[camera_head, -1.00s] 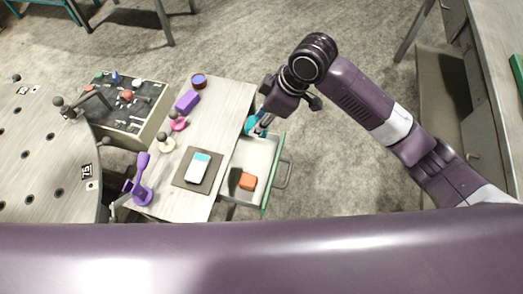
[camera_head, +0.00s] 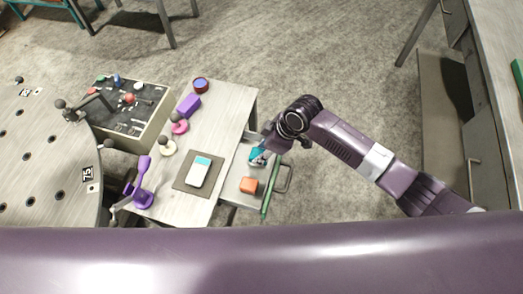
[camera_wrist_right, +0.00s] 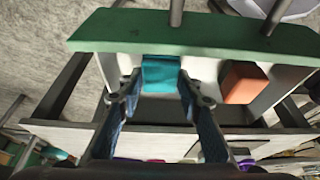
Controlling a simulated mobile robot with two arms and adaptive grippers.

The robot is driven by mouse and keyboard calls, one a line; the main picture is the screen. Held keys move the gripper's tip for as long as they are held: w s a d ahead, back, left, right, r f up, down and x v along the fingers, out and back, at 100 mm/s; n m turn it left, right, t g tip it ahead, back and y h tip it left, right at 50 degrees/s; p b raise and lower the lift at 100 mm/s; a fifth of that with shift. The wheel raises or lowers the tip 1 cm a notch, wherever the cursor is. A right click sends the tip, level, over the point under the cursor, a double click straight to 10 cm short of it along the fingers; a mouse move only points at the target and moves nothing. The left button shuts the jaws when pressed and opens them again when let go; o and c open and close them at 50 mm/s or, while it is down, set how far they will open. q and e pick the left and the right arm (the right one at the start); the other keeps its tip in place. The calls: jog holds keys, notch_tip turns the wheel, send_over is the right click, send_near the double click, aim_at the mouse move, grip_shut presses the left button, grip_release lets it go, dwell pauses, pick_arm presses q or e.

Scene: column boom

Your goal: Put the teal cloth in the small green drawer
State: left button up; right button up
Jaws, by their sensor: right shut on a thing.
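The teal cloth (camera_head: 256,153) is a small folded piece between the fingers of my right gripper (camera_head: 262,154). In the right wrist view the cloth (camera_wrist_right: 161,73) shows at the tips of the two fingers (camera_wrist_right: 156,90). The small drawer (camera_head: 270,188) is pulled out from the right side of a pale wooden cabinet. Its green front (camera_wrist_right: 190,32) runs across the top of the wrist view. The gripper points down into the drawer's far part, with the cloth inside the drawer's outline. Whether the cloth touches the drawer floor cannot be told. My left gripper is out of view.
An orange block (camera_head: 248,185) lies in the drawer near the cloth. Open floor lies right of the drawer.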

jog(key=shift+f, duration=0.15)
jog(key=o, duration=1)
jog(key=v, duration=1.2)
